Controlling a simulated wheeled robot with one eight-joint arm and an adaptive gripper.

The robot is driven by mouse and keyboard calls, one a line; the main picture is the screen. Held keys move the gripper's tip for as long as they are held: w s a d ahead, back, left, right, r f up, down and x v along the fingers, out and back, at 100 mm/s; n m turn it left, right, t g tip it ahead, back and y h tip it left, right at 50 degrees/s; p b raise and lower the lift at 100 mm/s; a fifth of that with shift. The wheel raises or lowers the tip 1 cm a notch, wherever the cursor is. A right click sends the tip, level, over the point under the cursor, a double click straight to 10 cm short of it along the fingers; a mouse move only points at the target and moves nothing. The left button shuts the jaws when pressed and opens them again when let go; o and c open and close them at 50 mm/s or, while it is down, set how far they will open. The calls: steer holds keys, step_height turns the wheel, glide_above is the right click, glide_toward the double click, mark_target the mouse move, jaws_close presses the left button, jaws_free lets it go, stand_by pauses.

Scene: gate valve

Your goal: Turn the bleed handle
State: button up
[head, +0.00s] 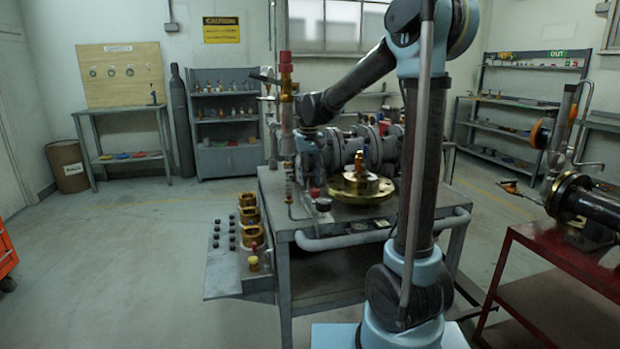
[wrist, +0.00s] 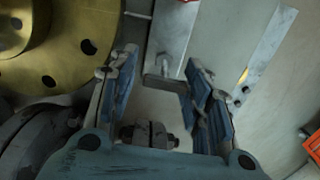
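My gripper (wrist: 160,78) is open in the wrist view, its two blue-padded fingers well apart. A dark grey fitting (wrist: 150,134) shows between the fingers nearer the palm. In the head view my arm reaches left over the valve bench (head: 345,212); the fingers and the handle cannot be made out there.
A large brass flange (wrist: 15,70) is left of the fingers in the wrist view; it also lies on the bench in the head view (head: 380,196). A red-topped brass valve (head: 286,85) stands close to my wrist. A red table (head: 565,262) holds a black pipe at right.

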steer(key=shift+w+a, duration=0.3)
steer(key=shift+s, duration=0.1)
steer(key=shift+r, duration=0.15)
steer(key=shift+r, duration=0.25)
step_height(320, 180, up, 11)
steer(key=shift+r, duration=0.1)
stand_by(0.4)
